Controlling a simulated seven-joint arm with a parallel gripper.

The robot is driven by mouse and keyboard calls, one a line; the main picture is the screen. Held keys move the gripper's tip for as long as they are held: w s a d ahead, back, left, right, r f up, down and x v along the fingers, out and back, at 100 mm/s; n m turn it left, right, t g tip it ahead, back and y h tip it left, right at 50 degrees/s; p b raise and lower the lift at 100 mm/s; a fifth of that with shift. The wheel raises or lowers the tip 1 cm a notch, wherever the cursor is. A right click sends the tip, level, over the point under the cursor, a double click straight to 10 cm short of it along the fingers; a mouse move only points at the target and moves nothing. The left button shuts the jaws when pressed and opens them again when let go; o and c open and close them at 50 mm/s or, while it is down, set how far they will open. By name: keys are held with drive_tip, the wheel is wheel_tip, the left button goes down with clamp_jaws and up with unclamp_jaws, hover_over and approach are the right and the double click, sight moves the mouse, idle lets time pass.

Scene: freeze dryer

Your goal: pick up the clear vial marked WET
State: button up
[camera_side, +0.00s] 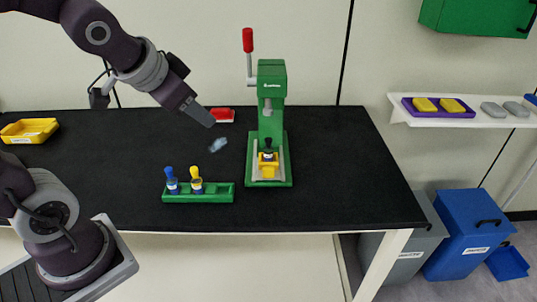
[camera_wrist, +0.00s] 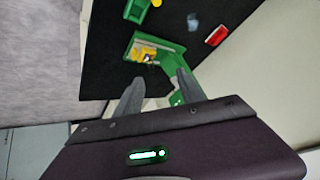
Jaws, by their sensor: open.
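A small clear, pale bluish vial (camera_side: 218,144) appears to lie on its side on the black bench top, between the green rack and the green press. Its marking is too small to read. A pale blob near the top of the wrist view (camera_wrist: 193,21) appears to be the same vial. My gripper (camera_side: 205,117) is in the air, up and slightly left of the vial in the side view, apart from it. In the wrist view my gripper's two fingers (camera_wrist: 158,88) are spread with nothing between them.
A green press (camera_side: 271,105) with a red-knobbed lever stands right of the vial. A green rack (camera_side: 220,192) holds a blue-capped vial (camera_side: 171,181) and a yellow-capped vial (camera_side: 196,180). A red object (camera_side: 222,115) lies behind. A yellow tray (camera_side: 28,131) is far left.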

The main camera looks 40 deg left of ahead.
drive_tip(key=w+a+f+m+t+h, duration=0.1)
drive_tip(key=w+a+f, duration=0.1)
drive_tip(key=w+f, duration=0.3)
drive_tip(key=w+a+f+m+t, duration=0.1)
drive_tip(key=w+a+f, duration=0.1)
drive_tip(key=w, duration=0.4)
drive_tip(key=m+t+h, duration=0.2)
drive_tip(key=h, duration=0.4)
approach(271, 145)
drive_tip(key=w+f, duration=0.3)
drive_tip(key=w, duration=0.2)
drive_tip(key=shift+s+d+f, duration=0.25)
drive_tip(key=shift+d, duration=0.3)
drive_tip(key=x, duration=0.7)
drive_tip(key=shift+w+r, duration=0.15)
drive_tip(key=shift+r, duration=0.05)
clamp_jaws()
